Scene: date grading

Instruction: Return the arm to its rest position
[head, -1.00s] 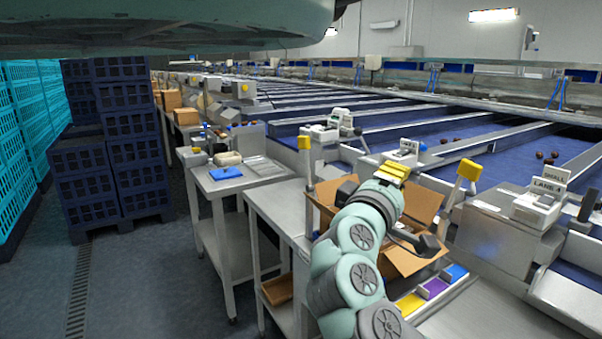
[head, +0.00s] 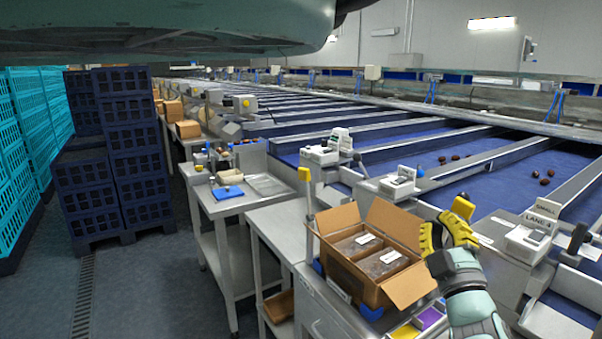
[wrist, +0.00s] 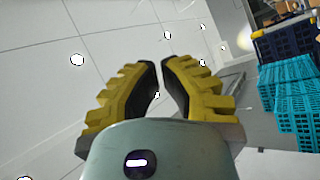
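My gripper (head: 440,228) is raised at the right side of the open cardboard box in the head view, above the box's right flap. Its two yellow ribbed fingers point upward, with a gap between them. In the wrist view my gripper (wrist: 160,66) shows the same two fingers apart, with nothing between them. The wrist camera looks up past them toward the ceiling. The cardboard box (head: 349,275) stands on the steel workstation with dark packs (head: 380,262) bearing white labels inside. My gripper appears clear of the packs.
Yellow and purple bins (head: 429,317) lie below my arm. A lane unit (head: 525,232) stands to the right, and a post with a yellow top (head: 304,174) to the left. Dark stacked crates (head: 137,150) stand far left, beside open floor.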

